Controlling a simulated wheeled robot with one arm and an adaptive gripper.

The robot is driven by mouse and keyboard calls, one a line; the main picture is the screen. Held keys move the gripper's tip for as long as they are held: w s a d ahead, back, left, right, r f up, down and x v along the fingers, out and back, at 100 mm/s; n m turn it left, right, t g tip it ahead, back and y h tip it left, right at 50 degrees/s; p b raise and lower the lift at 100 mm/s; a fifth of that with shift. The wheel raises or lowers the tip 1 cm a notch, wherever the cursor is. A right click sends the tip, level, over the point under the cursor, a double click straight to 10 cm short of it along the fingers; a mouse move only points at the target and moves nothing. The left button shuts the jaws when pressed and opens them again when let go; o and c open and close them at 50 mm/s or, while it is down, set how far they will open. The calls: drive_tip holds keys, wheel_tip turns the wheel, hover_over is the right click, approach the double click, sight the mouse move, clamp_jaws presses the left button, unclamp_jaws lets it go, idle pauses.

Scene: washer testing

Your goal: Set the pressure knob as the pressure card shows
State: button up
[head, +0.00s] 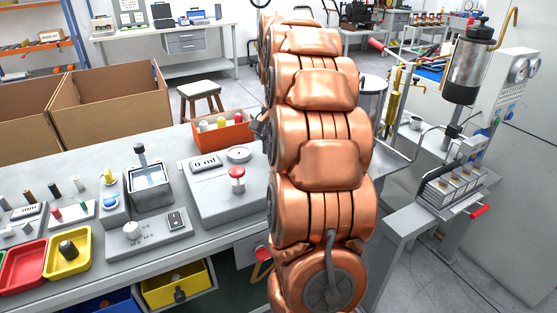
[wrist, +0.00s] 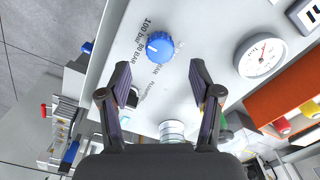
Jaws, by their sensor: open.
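The round blue pressure knob (wrist: 159,47) sits on a pale panel at the upper middle of the wrist view. Printed labels stand around it; one reads "100 bar" and another appears to read "80 BAR". A small light mark shows on the knob, but its exact setting is hard to read. My gripper (wrist: 162,88) is open and empty, its fingertips apart and just below the knob in the picture. In the head view my copper arm hides the knob and most of the gripper. I cannot make out a pressure card in either view.
A round gauge (wrist: 262,55) sits right of the knob, near an orange bin (wrist: 281,104) with coloured caps. A clear cylindrical container (wrist: 171,131) lies below, between the fingers. In the head view, the bench holds a red-topped button (head: 237,175) and a yellow tray (head: 68,257).

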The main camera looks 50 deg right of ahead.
wheel_tip(320, 180, up, 7)
idle(0.5)
idle(0.5)
drive_tip(key=s+a+f+n, duration=0.2)
drive_tip(key=a+n, duration=0.1)
drive_tip(key=a, duration=0.4)
drive_tip(key=s+a+f+n+g, duration=0.1)
drive_tip(key=s+a+f+n, duration=0.1)
drive_tip(key=a, duration=0.5)
drive_tip(key=s+a+f+n, duration=0.2)
drive_tip(key=s+a+n, duration=0.1)
drive_tip(key=a, duration=0.4)
drive_tip(key=s+a+f+n+g, duration=0.1)
drive_tip(key=s+a+f+n, duration=0.4)
drive_tip(key=s, duration=0.4)
drive_tip(key=s+a+f+n+g, duration=0.1)
drive_tip(key=s+a+f+n, duration=0.2)
drive_tip(key=s+a+f, duration=0.5)
wheel_tip(320, 180, up, 19)
drive_tip(key=d+t+p, duration=0.1)
drive_tip(key=p, duration=1.4)
drive_tip(key=shift+d+f+m, duration=0.2)
drive_tip(key=shift+d+m, duration=0.05)
drive_tip(key=shift+m, duration=0.05)
